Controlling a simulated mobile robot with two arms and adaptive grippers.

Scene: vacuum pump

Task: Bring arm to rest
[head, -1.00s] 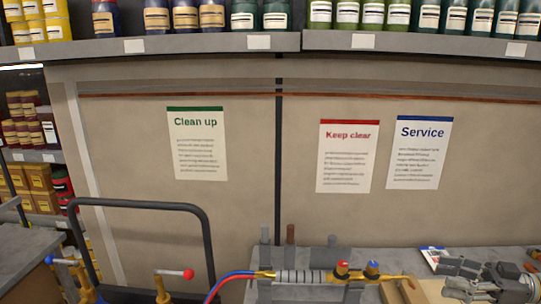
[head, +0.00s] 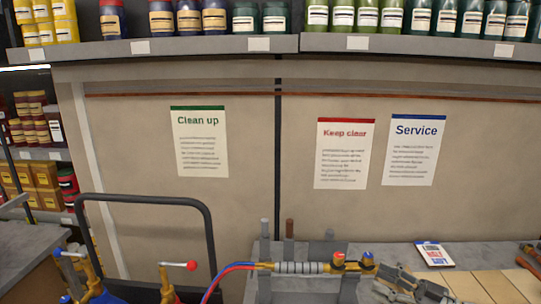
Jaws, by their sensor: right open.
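My right gripper (head: 392,283) shows at the lower edge of the head view, over the workbench (head: 385,252). It is grey and open, and I see nothing between its fingers. It is just right of a torch (head: 300,267) with brass fittings and red and blue hoses, which lies across grey supports. I cannot tell whether the gripper touches the torch. The lower part of the gripper is cut off by the frame. My left gripper is not in view.
Wooden boards (head: 490,286) and a small printed booklet (head: 434,255) lie on the bench at right. A dark tubular handle (head: 150,199) and brass valves with a red-tipped lever (head: 178,266) stand at left. Shelves with bottles (head: 215,20) run above the posters.

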